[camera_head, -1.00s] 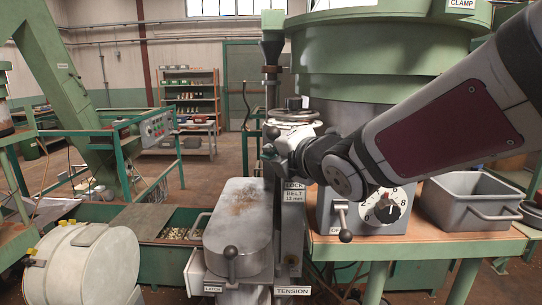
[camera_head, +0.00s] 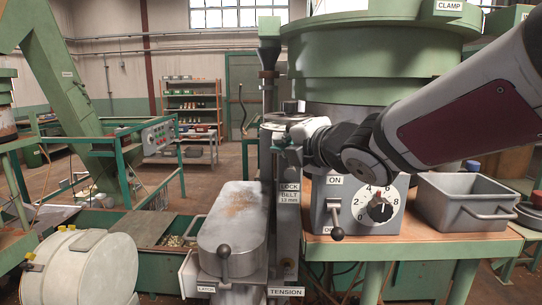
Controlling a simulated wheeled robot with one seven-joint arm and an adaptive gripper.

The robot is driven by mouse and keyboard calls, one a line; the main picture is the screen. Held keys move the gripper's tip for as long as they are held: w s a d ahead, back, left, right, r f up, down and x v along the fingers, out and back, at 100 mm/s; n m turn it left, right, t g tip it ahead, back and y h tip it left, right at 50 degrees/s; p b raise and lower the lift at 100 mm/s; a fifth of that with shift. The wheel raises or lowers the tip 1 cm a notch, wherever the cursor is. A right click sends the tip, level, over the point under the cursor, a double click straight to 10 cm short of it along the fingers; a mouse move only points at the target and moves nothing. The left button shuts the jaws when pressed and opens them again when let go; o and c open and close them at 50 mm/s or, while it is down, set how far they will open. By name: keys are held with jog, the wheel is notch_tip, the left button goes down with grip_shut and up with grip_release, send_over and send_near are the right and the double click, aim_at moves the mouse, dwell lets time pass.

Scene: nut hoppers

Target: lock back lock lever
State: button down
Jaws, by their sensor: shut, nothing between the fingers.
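The grey lock column (camera_head: 266,150) stands behind the motor housing, with a LOCK label (camera_head: 290,187) on its front. My gripper (camera_head: 279,141) is small and dark at the column's upper part, left of my white wrist. It is shut with nothing between its fingers. I cannot make out the back lock lever; my gripper and wrist cover that part of the column. I cannot tell whether my fingers touch the column or the lever.
A grey motor housing (camera_head: 232,228) with a ball-ended lever (camera_head: 225,262) stands in front. The ON switch lever (camera_head: 336,220) and numbered dial (camera_head: 378,208) are on the right, beside a grey bin (camera_head: 462,198). A large green bowl (camera_head: 375,55) rises behind my arm.

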jog(key=shift+d+r, duration=0.1)
jog(key=shift+d, duration=1.2)
jog(key=shift+d, duration=0.1)
